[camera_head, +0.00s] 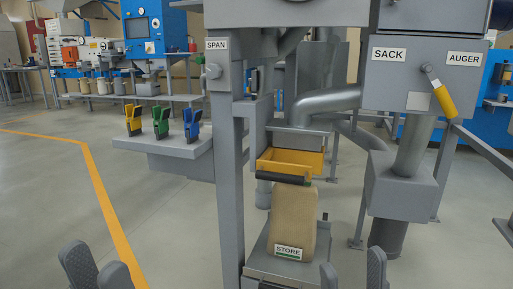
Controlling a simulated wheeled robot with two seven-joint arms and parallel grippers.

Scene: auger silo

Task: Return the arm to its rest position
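My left gripper (95,258) shows at the bottom left edge, with two grey fingers apart and nothing between them. My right gripper (352,262) shows at the bottom edge, right of centre, with its fingers apart and empty. Both are low in the camera_head view, and the arms behind them are out of frame. A brown sack (293,220) labelled STORE stands upright on a grey platform (270,265) between the two grippers, closer to the right one. Neither gripper visibly touches it.
A grey post (229,180) with a SPAN box rises left of the sack. A yellow tray (290,161) sits above it. A SACK/AUGER panel (410,75) with a yellow-handled lever (444,100) is at right. A shelf (180,146) holds yellow, green and blue clips. Open floor lies left.

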